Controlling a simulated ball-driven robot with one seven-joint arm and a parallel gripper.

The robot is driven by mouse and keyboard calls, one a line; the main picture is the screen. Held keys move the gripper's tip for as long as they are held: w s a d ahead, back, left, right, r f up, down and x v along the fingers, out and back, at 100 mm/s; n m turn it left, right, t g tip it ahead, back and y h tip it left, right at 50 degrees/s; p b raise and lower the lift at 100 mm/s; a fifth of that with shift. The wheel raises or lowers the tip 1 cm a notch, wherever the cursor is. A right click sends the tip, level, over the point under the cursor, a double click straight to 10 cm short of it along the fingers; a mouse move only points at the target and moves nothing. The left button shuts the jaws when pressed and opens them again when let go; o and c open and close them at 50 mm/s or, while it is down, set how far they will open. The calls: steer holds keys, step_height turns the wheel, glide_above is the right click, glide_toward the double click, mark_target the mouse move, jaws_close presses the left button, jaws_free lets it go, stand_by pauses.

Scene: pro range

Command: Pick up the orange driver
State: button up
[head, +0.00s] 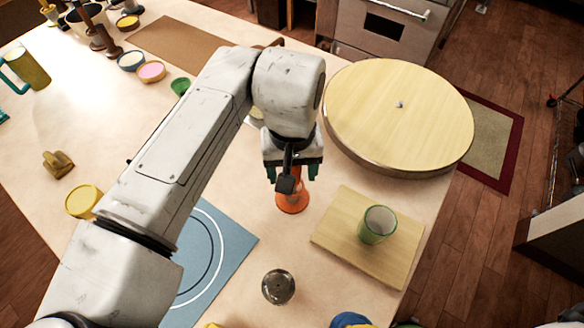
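The orange driver (292,202) appears as an orange shape with a wide round base on the pale table. It stands just below my gripper (292,176), and its upper part is hidden behind the gripper and the dark part hanging in front of it. My gripper points down over it, with its two green-tipped fingers apart, one on each side. I cannot tell whether either finger touches the orange driver.
A large round wooden board (400,110) lies to the right. A wooden board (335,235) holds a green cup (377,225). A glass (278,287) stands in front, and a blue mat (225,245) lies to the left. Several pots stand farther back.

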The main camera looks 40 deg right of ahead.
steer(key=shift+f, duration=0.45)
steer(key=c, duration=1.1)
step_height(320, 180, up, 10)
steer(key=shift+r+b, duration=0.1)
steer(key=shift+b, duration=0.5)
steer(key=o, duration=0.4)
jaws_close()
